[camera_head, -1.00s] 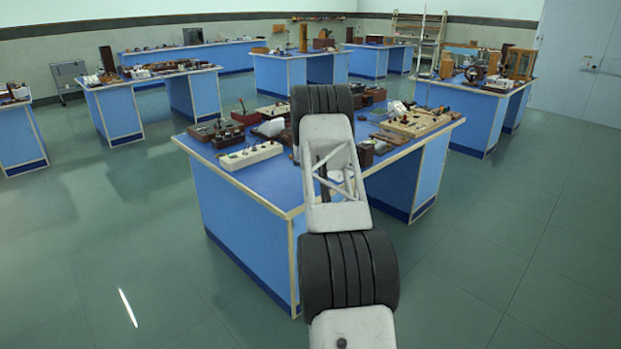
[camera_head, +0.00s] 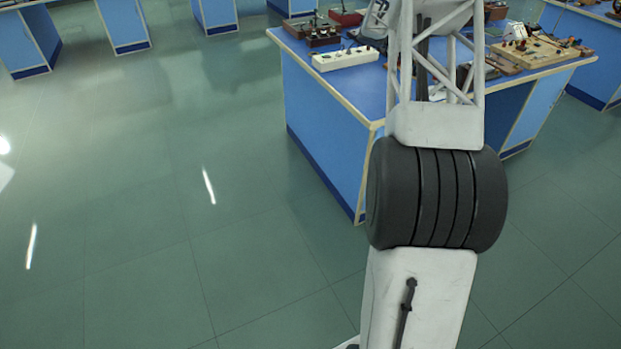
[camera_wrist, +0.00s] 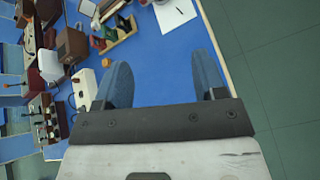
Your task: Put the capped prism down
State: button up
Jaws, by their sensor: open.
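My gripper (camera_wrist: 161,70) shows in the wrist view with its two blue fingers spread wide apart. Nothing is between the fingers; only the bare blue bench top (camera_wrist: 160,65) shows there. I cannot pick out the capped prism for certain in either view. In the head view my gripper is out of sight, and my arm hides part of the bench (camera_head: 330,125).
In the wrist view, a white socket strip (camera_wrist: 83,90) and a brown box (camera_wrist: 72,45) lie left of the fingers. A small rack (camera_wrist: 115,38) and a white paper (camera_wrist: 174,13) lie beyond. The bench edge and floor (camera_wrist: 265,60) are at right.

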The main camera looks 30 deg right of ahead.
jog(key=s+a+r+m+y, duration=0.2)
jog(key=s+a+r, duration=0.35)
jog(key=a, duration=0.65)
jog(key=s+a+r+m+t+y, duration=0.1)
jog(key=s+a+r+m, duration=0.25)
jog(key=s+a, duration=0.6)
jog(key=s+a+r+m+y, duration=0.2)
jog(key=s+a+r, duration=0.3)
jog(key=a, duration=1)
jog(key=s+a+f+m+y, duration=0.2)
jog(key=s+a+m+y, duration=0.1)
jog(key=s+a, duration=1.1)
jog(key=s+a+f+m+t+y, duration=0.1)
jog(key=s+a+f+m+y, duration=0.1)
jog(key=s+a, duration=1.2)
jog(key=s+m+y, duration=0.1)
jog(key=s, duration=0.4)
jog(key=shift+f+y, duration=0.3)
jog(key=shift+f, duration=0.05)
